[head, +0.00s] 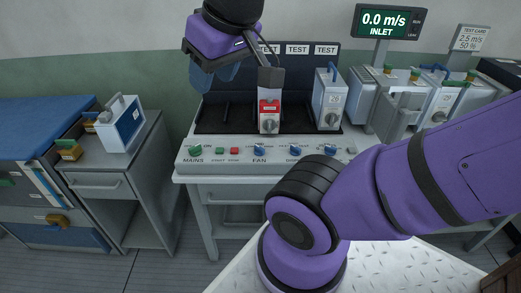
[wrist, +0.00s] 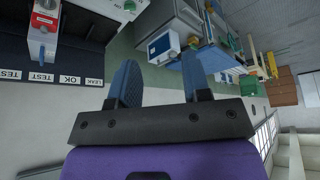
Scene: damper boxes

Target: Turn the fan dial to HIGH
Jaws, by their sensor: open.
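The fan dial (head: 259,150) is a small blue knob above the word FAN on the front panel of the grey test bench (head: 222,166). Its pointer setting is too small to read. My gripper (head: 214,77) is open and empty, with its blue fingers up and to the left of the dial, over the bench's back left. In the wrist view my gripper (wrist: 160,75) has its two blue fingers apart with nothing between them. I cannot make out the fan dial in the wrist view.
A red-and-white box (head: 269,115) and a white box (head: 328,98) stand in the dark bench bay. Other controls flank the dial, including the green MAINS knob (head: 195,150). The display (head: 385,22) reads 0.0 m/s INLET. A blue-sided box (head: 122,125) stands on the left cabinet.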

